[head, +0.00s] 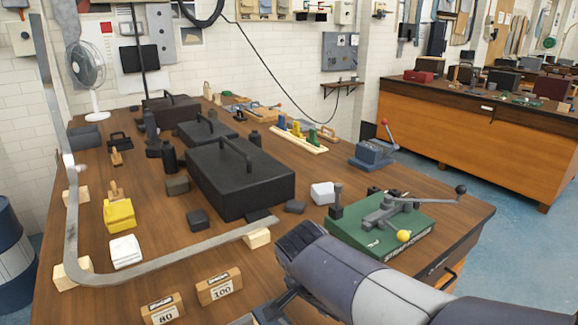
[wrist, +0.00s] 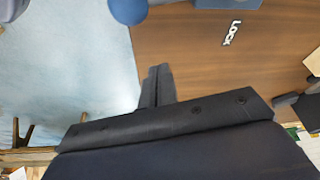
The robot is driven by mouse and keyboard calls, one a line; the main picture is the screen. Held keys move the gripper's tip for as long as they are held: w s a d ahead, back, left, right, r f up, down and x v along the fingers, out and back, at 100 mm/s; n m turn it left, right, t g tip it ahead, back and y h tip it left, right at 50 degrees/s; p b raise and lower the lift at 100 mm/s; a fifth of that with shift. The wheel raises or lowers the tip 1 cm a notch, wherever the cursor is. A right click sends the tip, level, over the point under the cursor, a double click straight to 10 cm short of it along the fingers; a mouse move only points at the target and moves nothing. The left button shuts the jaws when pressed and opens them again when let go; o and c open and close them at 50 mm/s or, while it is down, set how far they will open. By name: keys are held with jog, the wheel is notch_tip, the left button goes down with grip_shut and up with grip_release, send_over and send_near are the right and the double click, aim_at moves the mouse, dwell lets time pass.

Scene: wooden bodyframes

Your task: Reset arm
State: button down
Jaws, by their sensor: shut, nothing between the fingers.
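My arm (head: 350,285) reaches in from the lower right in the head view, in front of the wooden workbench (head: 75,300). In the wrist view my gripper (wrist: 157,75) shows as two dark fingers close together, shut and empty. The fingers appear over the edge between the brown wooden surface (wrist: 190,60) and the pale blue floor (wrist: 60,70). I cannot tell their height above it. In the head view the fingertips are not clearly visible.
A green-based metal tool (head: 385,225) with a long lever stands near my arm. Wooden blocks marked 80 (head: 162,309) and 100 (head: 219,287) lie at the front edge. Black toolboxes (head: 240,180) fill the bench middle. A bent metal strip (head: 170,250) curves around the left.

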jog(key=shift+w+a+n, duration=0.15)
jog(key=shift+w+n, duration=0.4)
jog(key=shift+n, duration=0.15)
jog(key=shift+w+n+y+p, duration=0.5)
jog(key=shift+w+n+p, duration=0.2)
jog(key=shift+w+n, duration=0.15)
jog(key=shift+w+a+n+t+y+p, duration=0.2)
jog(key=shift+w+n+p, duration=0.1)
jog(key=shift+w+n, duration=0.25)
jog(key=shift+w+a+n+t+y+p, duration=0.2)
jog(key=shift+w+n+p, duration=0.15)
jog(key=shift+n, duration=0.35)
jog(key=shift+w+a+n+y+p, duration=0.3)
jog(key=shift+w+n, duration=0.2)
jog(key=shift+n, duration=0.15)
jog(key=shift+w+a+n+y+p, duration=0.25)
jog(key=shift+w+n, duration=0.25)
jog(key=shift+n, duration=0.15)
jog(key=shift+w+a+f+n+y+p, duration=0.15)
jog(key=shift+w+a+n, duration=0.15)
jog(key=shift+n, duration=0.25)
jog(key=shift+w+a+r+n+y+p, duration=0.1)
jog(key=shift+w+a+n+p, duration=0.1)
jog(key=shift+w+n, duration=0.25)
jog(key=shift+s, duration=0.15)
